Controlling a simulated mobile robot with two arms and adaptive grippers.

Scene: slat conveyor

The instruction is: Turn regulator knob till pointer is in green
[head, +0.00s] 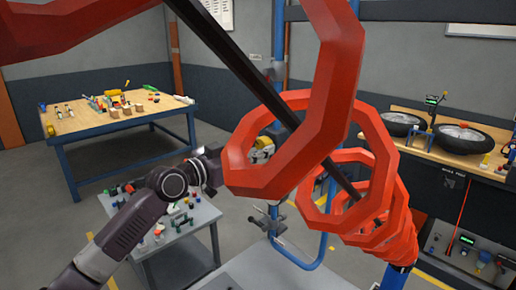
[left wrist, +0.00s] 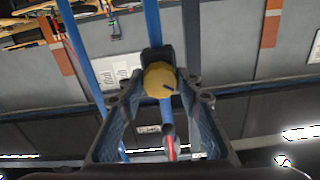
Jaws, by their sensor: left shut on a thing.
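In the left wrist view, a round yellow knob (left wrist: 158,76) with a small dark mark sits between the two dark fingers of my left gripper (left wrist: 158,88). The gripper is shut on it. In the head view, my left arm (head: 170,182) reaches in from the lower left, and its gripper is mostly hidden behind a red coil. A small yellow and pale part (head: 262,150) shows through the coil by the blue post. I cannot make out a gauge face, pointer or green zone. My right gripper is not in view.
A large red coiled hose (head: 340,95) hangs close in front and blocks much of the head view. A low grey table (head: 195,235) with small parts stands below my left arm. A wooden workbench (head: 105,122) is at the back left, and a bench with black wheels (head: 465,138) at right.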

